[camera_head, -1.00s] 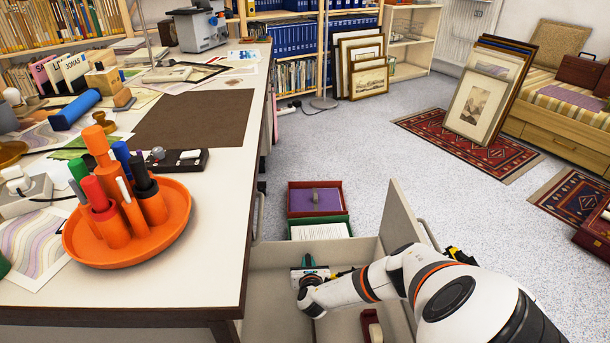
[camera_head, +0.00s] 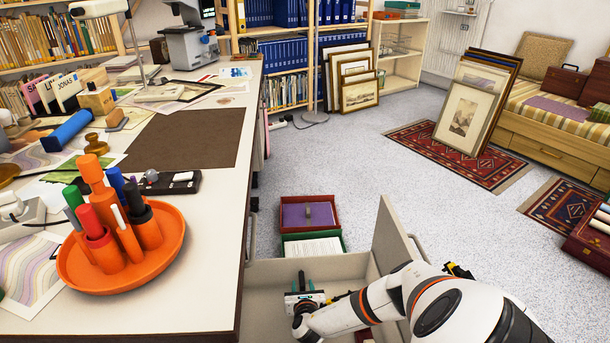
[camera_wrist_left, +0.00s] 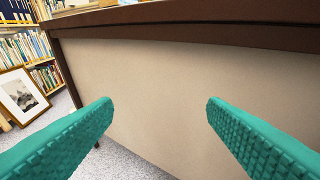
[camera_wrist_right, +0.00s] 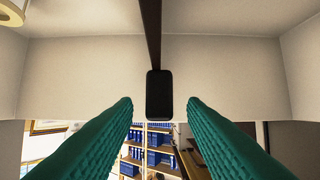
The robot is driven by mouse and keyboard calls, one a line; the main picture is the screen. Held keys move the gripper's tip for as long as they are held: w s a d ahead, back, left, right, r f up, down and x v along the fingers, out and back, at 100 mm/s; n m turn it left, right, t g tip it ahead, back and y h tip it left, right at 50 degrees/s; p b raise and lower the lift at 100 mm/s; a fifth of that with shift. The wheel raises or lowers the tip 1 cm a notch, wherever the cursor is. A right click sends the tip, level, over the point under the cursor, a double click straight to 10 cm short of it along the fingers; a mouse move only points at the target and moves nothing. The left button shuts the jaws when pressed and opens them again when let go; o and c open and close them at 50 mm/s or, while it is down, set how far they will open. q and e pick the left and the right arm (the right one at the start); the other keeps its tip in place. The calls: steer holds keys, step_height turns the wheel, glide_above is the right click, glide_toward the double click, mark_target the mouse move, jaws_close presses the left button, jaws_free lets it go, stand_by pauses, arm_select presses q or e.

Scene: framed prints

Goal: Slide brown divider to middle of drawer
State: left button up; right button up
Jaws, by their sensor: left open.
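The open drawer (camera_head: 375,265) is pale, beside the desk in the head view. My right gripper (camera_head: 304,284) is inside it, with teal fingers pointing towards its far wall. In the right wrist view the fingers (camera_wrist_right: 159,110) are apart. Between them shows a dark strip (camera_wrist_right: 152,40) with a rounded black end (camera_wrist_right: 159,95); it looks like the brown divider seen edge-on, with gaps to both fingers. My arm hides much of the drawer floor. My left gripper (camera_wrist_left: 158,105) is open and empty, facing a pale panel (camera_wrist_left: 150,80); it is outside the head view.
The desk (camera_head: 215,210) borders the drawer on the left, with an orange pen holder (camera_head: 150,265) near its edge. A red box (camera_head: 310,213) and a green box (camera_head: 313,246) stand just beyond the drawer.

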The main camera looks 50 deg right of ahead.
steer(key=p+v, duration=0.1)
steer(key=v, duration=0.3)
steer(key=shift+s+r+p, duration=0.1)
steer(key=shift+r+p, duration=0.05)
steer(key=shift+p, duration=0.25)
arm_select(q)
steer(key=s+a+f+g+y+p, duration=0.1)
steer(key=s+a+f+g+y, duration=0.1)
steer(key=s+a+f+g, duration=0.3)
steer(key=s+f+g, duration=0.4)
steer(key=s+g, duration=0.1)
steer(key=s, duration=0.2)
steer(key=shift+s+n+y+p, duration=0.3)
steer(key=shift+y, duration=0.1)
arm_select(e)
steer(key=v, duration=0.4)
steer(key=shift+s+a, duration=0.1)
arm_select(q)
steer(key=shift+d+f, duration=0.1)
steer(key=shift+f, duration=0.05)
